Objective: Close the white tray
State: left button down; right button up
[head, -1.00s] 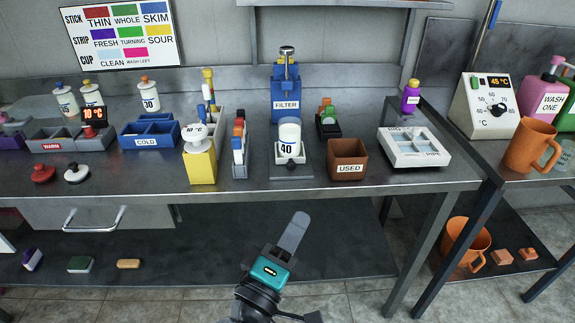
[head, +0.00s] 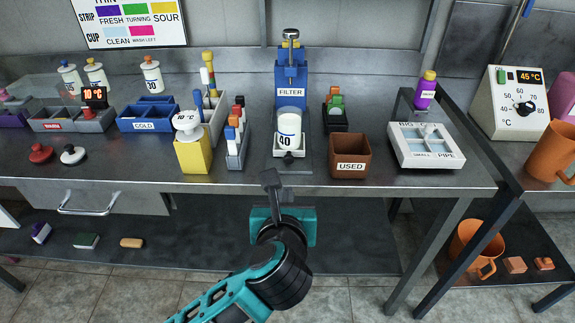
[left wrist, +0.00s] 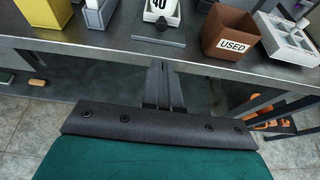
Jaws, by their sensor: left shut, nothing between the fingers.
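A small white tray (head: 291,166) with a dark knob on its front sits before the blue filter stand (head: 291,85). A white cup marked 40 (head: 289,130) stands on it. The tray also shows at the top of the left wrist view (left wrist: 160,17). A second, flat white tray with compartments (head: 426,158) lies further right, labelled BIG and PIPE. My left gripper (head: 270,181) is shut and empty at the table's front edge, in front of and slightly left of the knobbed tray. Its fingers also show in the left wrist view (left wrist: 163,85). My right gripper is out of view.
A brown USED box (head: 350,160) stands right of the knobbed tray. A narrow rack (head: 236,147) and a yellow block (head: 194,155) stand to its left. A thin grey strip (head: 287,179) lies before it.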

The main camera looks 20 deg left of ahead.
aim_at(289, 162)
pick_arm(q)
jog(key=x, duration=0.8)
jog(key=r+x, duration=0.1)
jog(key=x, duration=0.3)
jog(key=shift+w+a+b, duration=0.2)
jog(key=shift+w+b, duration=0.1)
jog(key=shift+w, duration=0.05)
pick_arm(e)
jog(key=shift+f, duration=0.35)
pick_arm(q)
jog(key=shift+d, duration=0.1)
